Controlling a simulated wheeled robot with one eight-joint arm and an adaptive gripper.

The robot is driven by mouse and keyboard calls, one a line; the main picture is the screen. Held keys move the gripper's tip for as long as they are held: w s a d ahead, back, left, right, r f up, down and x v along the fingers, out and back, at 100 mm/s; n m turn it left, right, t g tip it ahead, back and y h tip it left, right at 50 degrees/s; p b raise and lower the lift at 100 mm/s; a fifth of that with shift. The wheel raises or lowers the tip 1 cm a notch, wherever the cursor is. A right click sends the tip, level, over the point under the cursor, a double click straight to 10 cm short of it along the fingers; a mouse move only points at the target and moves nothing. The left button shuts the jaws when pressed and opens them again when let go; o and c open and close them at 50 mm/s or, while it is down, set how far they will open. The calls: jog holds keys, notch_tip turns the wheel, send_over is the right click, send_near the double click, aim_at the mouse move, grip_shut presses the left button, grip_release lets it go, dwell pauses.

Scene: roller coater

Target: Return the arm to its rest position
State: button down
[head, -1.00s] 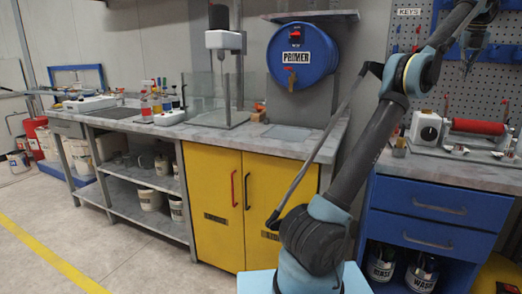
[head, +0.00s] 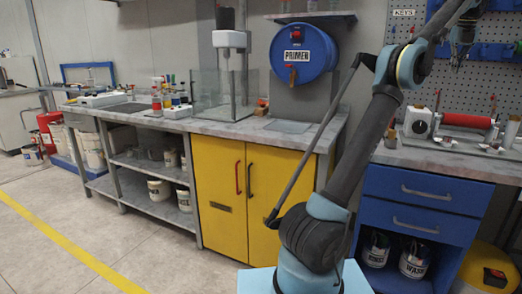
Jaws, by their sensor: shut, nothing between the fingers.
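My arm rises from the lower middle of the head view, bends at an elbow near the top right and reaches up toward the frame's edge. My gripper (head: 461,56) hangs down at the top right, in front of the pegboard. It is small and dark there, with its fingers shut and nothing visible in it. Part of the wrist is cut off by the top edge.
A blue PRIMER drum (head: 303,55) hangs behind my arm. Yellow cabinet doors (head: 270,190) and a grey workbench (head: 225,127) stand behind it. A roller coater (head: 465,122) sits on the blue drawer unit (head: 425,205) at right. Floor is clear at left.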

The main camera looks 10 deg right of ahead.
jog(key=w+a+f+n, duration=0.1)
jog(key=w+a+n, duration=0.35)
jog(key=a, duration=0.65)
jog(key=w+a+n, duration=0.4)
jog(key=a+n, duration=0.2)
jog(key=a, duration=0.5)
jog(key=s+a+f+n, duration=0.2)
jog(key=a+f+n, duration=0.25)
jog(key=a, duration=0.65)
jog(key=s+a+f+n, duration=0.2)
jog(key=a+f+n, duration=0.25)
jog(key=a, duration=0.65)
jog(key=s+a+f+n, duration=0.5)
jog(key=s+a+f, duration=0.1)
jog(key=a+f, duration=0.15)
jog(key=s+a+f+n, duration=0.5)
jog(key=s+a+f, duration=0.15)
jog(key=a, duration=0.25)
jog(key=s+a+f+n, duration=0.3)
jog(key=s+f, duration=0.1)
jog(key=f, duration=0.3)
jog(key=s+a+f+n, duration=0.3)
jog(key=s+f+n, duration=0.1)
jog(key=f, duration=0.4)
jog(key=s+a+f+n+y, duration=0.1)
jog(key=s+a+f+n, duration=0.2)
jog(key=s+f, duration=0.3)
jog(key=shift+f, duration=0.7)
jog(key=shift+s+d+n, duration=0.1)
jog(key=shift+n, duration=0.15)
